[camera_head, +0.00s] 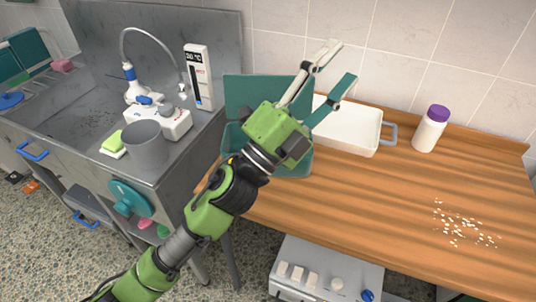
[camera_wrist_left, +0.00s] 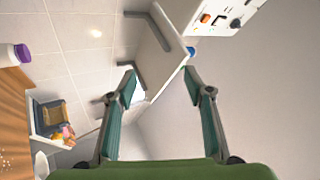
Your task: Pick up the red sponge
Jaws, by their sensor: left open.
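A pinkish-red block that looks like the red sponge (camera_head: 62,65) lies at the far left, at the back edge of the sink unit. My left gripper (camera_head: 341,63) is raised over the back of the wooden counter, far to the right of that block. Its fingers are spread and empty. In the left wrist view the open fingers (camera_wrist_left: 159,75) frame only wall and fittings. No red sponge can be made out for certain there. My right gripper is not in view.
A grey pot (camera_head: 147,146), a yellow-green sponge (camera_head: 112,142) and a thermometer panel (camera_head: 198,77) stand by the sink. A teal box (camera_head: 250,95) and a white tray (camera_head: 350,132) sit behind my arm. A purple-capped bottle (camera_head: 430,130) and crumbs (camera_head: 465,226) are at right.

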